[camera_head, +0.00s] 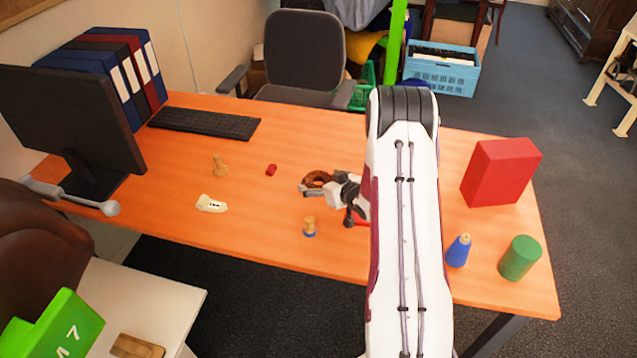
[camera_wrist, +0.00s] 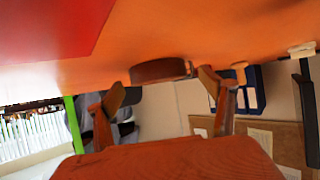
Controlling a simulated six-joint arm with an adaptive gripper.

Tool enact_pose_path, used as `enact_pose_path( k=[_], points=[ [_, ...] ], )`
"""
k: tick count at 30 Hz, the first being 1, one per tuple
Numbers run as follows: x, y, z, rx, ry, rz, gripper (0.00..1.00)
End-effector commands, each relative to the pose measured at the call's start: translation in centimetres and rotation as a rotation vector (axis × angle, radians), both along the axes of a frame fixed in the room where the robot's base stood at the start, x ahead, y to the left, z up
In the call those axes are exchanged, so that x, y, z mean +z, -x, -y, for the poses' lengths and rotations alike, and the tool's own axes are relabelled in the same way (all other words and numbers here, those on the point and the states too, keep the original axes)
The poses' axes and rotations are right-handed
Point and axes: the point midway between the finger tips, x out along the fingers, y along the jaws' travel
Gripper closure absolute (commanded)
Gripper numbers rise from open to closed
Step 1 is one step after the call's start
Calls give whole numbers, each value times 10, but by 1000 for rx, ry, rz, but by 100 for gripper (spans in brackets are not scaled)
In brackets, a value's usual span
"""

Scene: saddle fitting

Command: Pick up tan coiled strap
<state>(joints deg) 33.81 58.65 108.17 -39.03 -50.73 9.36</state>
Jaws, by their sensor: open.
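The tan coiled strap (camera_head: 317,176) shows as a brown coil on the orange table, near the middle. My gripper (camera_head: 325,194) is low over the table beside it, partly overlapping the coil in the head view. In the wrist view the strap (camera_wrist: 160,70) lies ahead of my gripper (camera_wrist: 163,87), between the lines of the two spread fingers. The fingers are open and nothing is held. I cannot tell whether a finger touches the coil.
A small red piece (camera_head: 271,170), a tan figure (camera_head: 219,165) and a white tag (camera_head: 211,203) are left.

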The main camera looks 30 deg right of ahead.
Motion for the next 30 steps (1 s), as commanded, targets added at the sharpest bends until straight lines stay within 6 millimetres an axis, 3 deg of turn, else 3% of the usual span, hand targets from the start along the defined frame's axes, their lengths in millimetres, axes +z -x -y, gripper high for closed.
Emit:
enact_pose_path(
  k=[11, 16, 30],
  points=[
    [0, 0, 0, 0, 0, 0, 21],
    [0, 0, 0, 0, 0, 0, 65],
    [4, 0, 0, 0, 1, 1, 65]
  ],
)
